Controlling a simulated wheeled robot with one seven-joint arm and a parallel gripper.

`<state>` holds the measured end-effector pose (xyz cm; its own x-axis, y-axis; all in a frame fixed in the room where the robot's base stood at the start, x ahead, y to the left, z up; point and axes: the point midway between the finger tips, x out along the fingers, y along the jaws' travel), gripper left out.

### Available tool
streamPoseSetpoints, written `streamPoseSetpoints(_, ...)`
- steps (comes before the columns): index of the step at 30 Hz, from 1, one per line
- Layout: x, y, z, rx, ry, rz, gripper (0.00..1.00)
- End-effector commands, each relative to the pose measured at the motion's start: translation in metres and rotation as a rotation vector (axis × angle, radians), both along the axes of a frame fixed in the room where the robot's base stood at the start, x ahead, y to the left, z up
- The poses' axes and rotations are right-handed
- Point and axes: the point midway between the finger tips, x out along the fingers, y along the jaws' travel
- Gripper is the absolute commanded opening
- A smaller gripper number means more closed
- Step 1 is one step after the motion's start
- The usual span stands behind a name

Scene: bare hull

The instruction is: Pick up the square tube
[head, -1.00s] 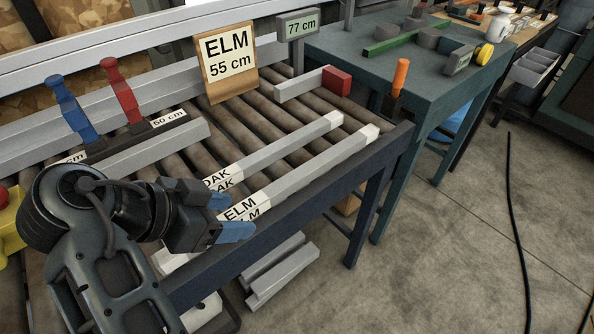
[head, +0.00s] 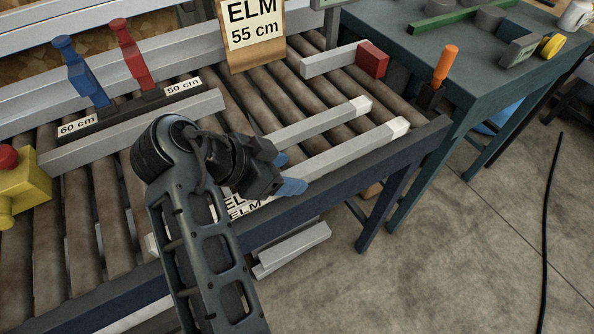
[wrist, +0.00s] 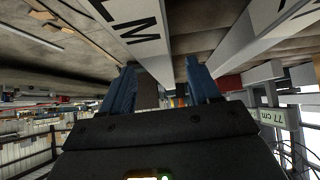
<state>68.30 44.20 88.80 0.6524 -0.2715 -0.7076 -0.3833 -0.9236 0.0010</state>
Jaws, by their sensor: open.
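The near square tube (head: 350,155) is a long grey bar with a white end and an ELM label, lying on the roller conveyor. In the wrist view, the lettered ELM tube (wrist: 130,35) runs towards the gap between my fingers (wrist: 160,88). I cannot tell whether they touch it. The other tube (wrist: 250,40) passes on the right.
An ELM 55 cm sign (head: 253,35) stands at the back. A red-ended bar (head: 335,62) lies behind the tubes. Red and blue clamps (head: 137,60) stand by a 60/50 cm rail at left. A green table (head: 450,70) with an orange-handled tool adjoins at right.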

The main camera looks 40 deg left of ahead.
Motion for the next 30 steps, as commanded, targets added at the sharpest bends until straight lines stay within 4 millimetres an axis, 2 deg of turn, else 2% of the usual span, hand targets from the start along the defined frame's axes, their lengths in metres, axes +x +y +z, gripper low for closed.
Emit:
streamPoseSetpoints(6, 0.013, -0.005, -0.014, 0.000, 0.000, 0.000, 0.62)
streamPoseSetpoints(13, 0.014, -0.006, -0.015, 0.001, 0.000, 0.001, 0.62)
streamPoseSetpoints(30, 0.014, -0.005, -0.015, 0.001, 0.000, 0.001, 0.07)
